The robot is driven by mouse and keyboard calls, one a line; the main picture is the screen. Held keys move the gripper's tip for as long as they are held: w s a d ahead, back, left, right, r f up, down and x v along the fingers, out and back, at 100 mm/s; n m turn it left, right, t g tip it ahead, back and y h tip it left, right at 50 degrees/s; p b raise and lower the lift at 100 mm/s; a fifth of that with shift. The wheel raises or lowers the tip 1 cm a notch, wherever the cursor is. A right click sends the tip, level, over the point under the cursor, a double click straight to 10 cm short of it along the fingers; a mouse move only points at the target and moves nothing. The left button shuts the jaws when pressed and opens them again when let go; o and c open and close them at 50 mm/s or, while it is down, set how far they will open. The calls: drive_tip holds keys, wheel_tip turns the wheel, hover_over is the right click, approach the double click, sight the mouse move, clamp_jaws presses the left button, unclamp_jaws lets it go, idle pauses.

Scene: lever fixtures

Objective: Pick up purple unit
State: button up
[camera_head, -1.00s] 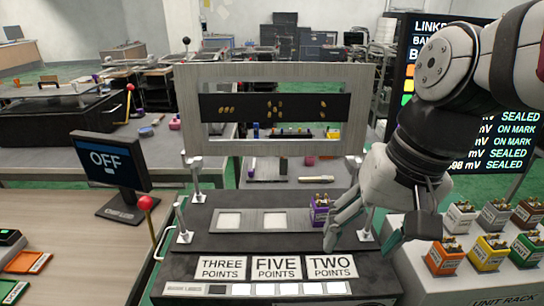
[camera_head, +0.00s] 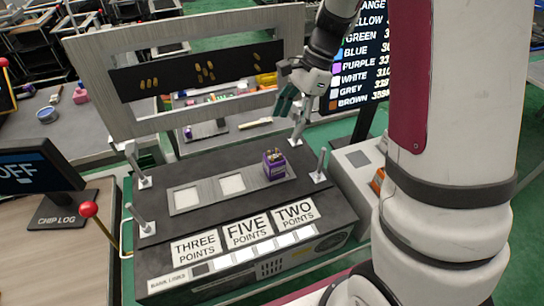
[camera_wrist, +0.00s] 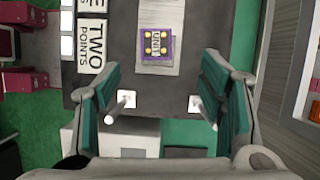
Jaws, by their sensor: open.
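The purple unit (camera_head: 274,165) is a small purple block with a pale top and brass-coloured posts. It sits in the right-hand socket of the dark bank, behind the "TWO POINTS" label (camera_head: 297,213). In the wrist view the purple unit (camera_wrist: 156,45) shows from above, beyond the fingertips and roughly centred between them. My gripper (camera_head: 287,97) is above and behind the bank's right back corner, apart from the unit. In the wrist view my gripper (camera_wrist: 160,75) has its green-padded fingers wide apart with nothing between them at the tips.
Two empty pale sockets (camera_head: 186,198) lie left of the unit. Metal posts (camera_head: 318,165) stand at the bank's corners. A framed upright panel (camera_head: 190,70) rises behind the bank. A red-knobbed lever (camera_head: 90,210) stands at left, and a lit screen (camera_head: 362,60) behind right.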

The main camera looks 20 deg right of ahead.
sight(277, 154)
drive_tip(key=x, duration=0.7)
drive_tip(key=shift+a+f, duration=0.1)
drive_tip(key=shift+f, duration=0.2)
drive_tip(key=shift+s+d+p+x, duration=0.1)
drive_tip(key=shift+d+p+x, duration=0.15)
drive_tip(key=shift+x, duration=1.1)
drive_tip(key=shift+s+d+p+x, duration=0.15)
drive_tip(key=shift+p+x, duration=0.1)
drive_tip(key=shift+x, duration=1.05)
drive_tip(key=shift+f, duration=0.1)
drive_tip(key=c, duration=1.4)
